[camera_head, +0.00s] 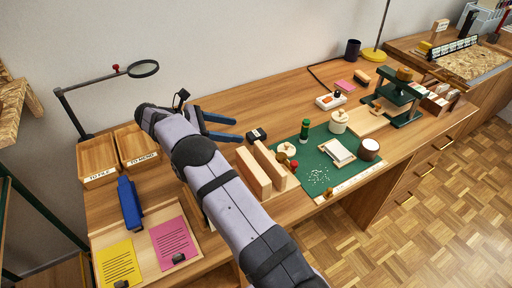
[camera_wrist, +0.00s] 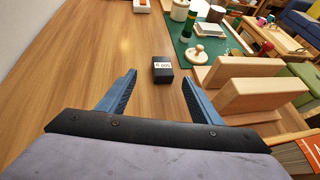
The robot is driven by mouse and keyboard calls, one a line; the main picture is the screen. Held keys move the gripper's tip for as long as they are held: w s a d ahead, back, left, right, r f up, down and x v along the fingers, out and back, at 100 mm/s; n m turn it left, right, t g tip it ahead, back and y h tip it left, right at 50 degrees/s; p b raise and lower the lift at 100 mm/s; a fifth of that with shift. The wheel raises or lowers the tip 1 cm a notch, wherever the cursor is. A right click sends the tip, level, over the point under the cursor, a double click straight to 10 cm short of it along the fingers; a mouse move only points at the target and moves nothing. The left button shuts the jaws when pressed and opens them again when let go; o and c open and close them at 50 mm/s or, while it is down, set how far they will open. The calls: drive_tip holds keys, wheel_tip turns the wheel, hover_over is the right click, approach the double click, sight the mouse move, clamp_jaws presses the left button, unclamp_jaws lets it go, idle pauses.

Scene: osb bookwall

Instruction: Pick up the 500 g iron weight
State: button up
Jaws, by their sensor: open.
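The iron weight is a small black block (camera_wrist: 163,74) with a white label on top that seems to read 500 g. It stands on the wooden desk. My gripper (camera_head: 239,130) is open and empty, low over the desk. In the wrist view the weight appears straight ahead, framed by the fingers of my gripper (camera_wrist: 159,79), around or just beyond the tips. I see no contact.
Upright wooden boards (camera_wrist: 262,98) stand close right of the right finger. A green mat (camera_head: 318,155) behind them holds a lidded jar, a green bottle and other small items. Two wooden trays (camera_head: 97,178) are at the left. Bare desk lies left of the weight.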

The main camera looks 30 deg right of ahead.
sight(255, 134)
drive_tip(key=shift+w+f, duration=0.1)
drive_tip(key=shift+f, duration=0.15)
drive_tip(key=shift+d+f, duration=0.15)
drive_tip(key=shift+d, duration=0.35)
drive_tip(key=shift+s+d+f, duration=0.25)
drive_tip(key=shift+d+f, duration=0.05)
drive_tip(key=shift+d, duration=0.15)
drive_tip(key=shift+s+r+p+x, duration=0.1)
drive_tip(key=shift+s+x, duration=0.05)
drive_tip(key=shift+x, duration=0.5)
drive_tip(key=shift+s+r+p+x, duration=0.1)
drive_tip(key=shift+x, duration=0.6)
drive_tip(key=shift+s+r+p+x, duration=0.1)
drive_tip(key=shift+s+x, duration=0.05)
drive_tip(key=shift+x, duration=0.5)
drive_tip(key=shift+d+f, duration=0.35)
drive_tip(key=shift+d, duration=0.2)
drive_tip(key=shift+s, duration=0.1)
drive_tip(key=shift+c, duration=0.4)
drive_tip(key=shift+r, duration=0.1)
clamp_jaws()
